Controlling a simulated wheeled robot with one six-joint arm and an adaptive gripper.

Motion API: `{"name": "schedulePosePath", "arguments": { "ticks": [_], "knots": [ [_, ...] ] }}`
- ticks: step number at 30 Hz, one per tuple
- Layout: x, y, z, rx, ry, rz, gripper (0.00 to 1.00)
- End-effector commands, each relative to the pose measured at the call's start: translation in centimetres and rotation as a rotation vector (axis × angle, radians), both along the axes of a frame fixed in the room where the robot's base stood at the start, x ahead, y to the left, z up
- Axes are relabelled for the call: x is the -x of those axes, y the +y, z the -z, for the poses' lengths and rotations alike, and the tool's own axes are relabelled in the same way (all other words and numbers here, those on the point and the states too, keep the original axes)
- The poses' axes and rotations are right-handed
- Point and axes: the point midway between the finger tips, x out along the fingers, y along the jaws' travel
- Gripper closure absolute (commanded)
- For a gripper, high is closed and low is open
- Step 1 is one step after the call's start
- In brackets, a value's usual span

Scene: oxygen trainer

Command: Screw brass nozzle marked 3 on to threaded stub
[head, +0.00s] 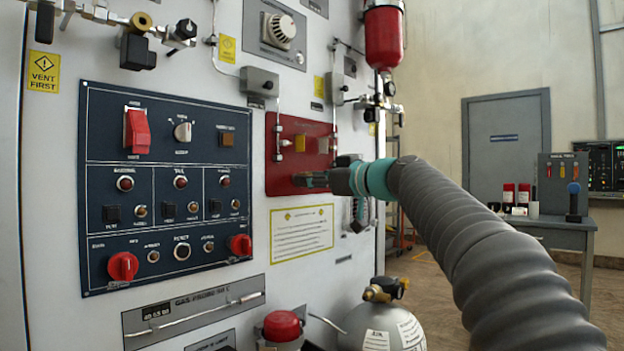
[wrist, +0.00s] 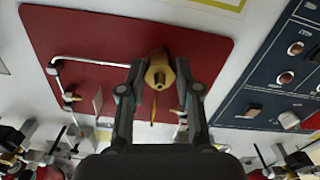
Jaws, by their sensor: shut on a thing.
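My gripper (head: 312,180) reaches in from the right in the head view, with its fingers against the lower part of the red plate (head: 284,160). In the wrist view my gripper (wrist: 159,72) is shut on a brass nozzle (wrist: 159,77), one finger on each side. The nozzle has a dark hole in its end facing the camera, and the red plate (wrist: 85,35) lies behind it. The threaded stub cannot be made out; the nozzle and fingers cover that spot. Whether the nozzle touches the stub cannot be told. No number is readable on it.
A blue control panel (head: 160,190) with switches and red knobs is left of the plate. A thin metal pipe (wrist: 88,61) runs across the plate. A grey gas cylinder (head: 382,325) stands below my arm. A red canister (head: 384,38) hangs above.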

Motion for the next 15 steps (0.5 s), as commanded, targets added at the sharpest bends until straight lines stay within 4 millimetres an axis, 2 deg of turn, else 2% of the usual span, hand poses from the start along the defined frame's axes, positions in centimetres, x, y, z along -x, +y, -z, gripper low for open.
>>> {"name": "schedulePosePath", "arguments": {
  "ticks": [15],
  "knots": [
    [-0.06,0.0,-0.08,-0.186,0.237,0.001,0.98]
  ]
}}
